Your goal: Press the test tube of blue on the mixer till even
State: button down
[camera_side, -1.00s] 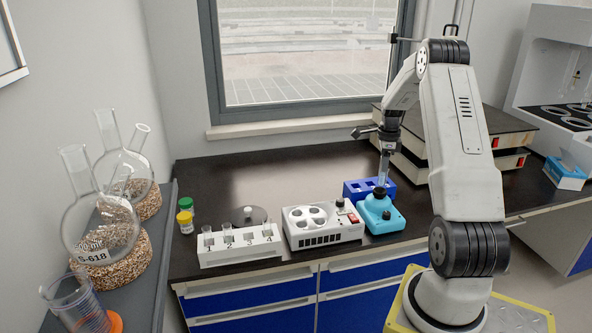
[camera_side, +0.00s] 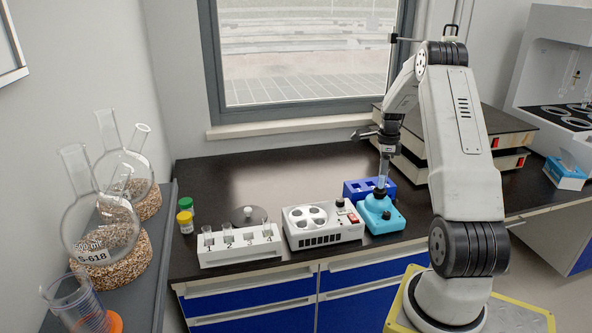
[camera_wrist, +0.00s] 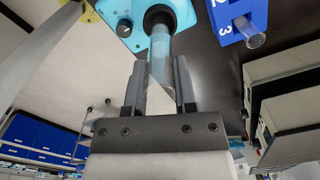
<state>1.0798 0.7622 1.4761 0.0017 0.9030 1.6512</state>
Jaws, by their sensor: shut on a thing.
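The test tube (camera_wrist: 160,62) holds pale blue liquid and sits between the two fingers of my gripper (camera_wrist: 160,80), which is shut on it. In the side view the tube (camera_side: 383,172) stands upright under my gripper (camera_side: 387,150). Its lower end meets the black cup on top of the turquoise mixer (camera_side: 381,217). In the wrist view the tube's end is at the black cup of the mixer (camera_wrist: 120,15); the very tip is hidden inside the cup.
A blue rack (camera_side: 356,188) stands just behind the mixer, and the wrist view shows a tube in it. A white device with round wells (camera_side: 322,226) and a white numbered tube rack (camera_side: 240,247) stand to the left. Glass flasks (camera_side: 100,215) are at far left.

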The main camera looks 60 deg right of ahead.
jog(key=shift+f, duration=1.1)
dwell(3.4)
jog(key=shift+r, duration=0.1)
dwell(1.7)
jog(key=shift+r, duration=2.9)
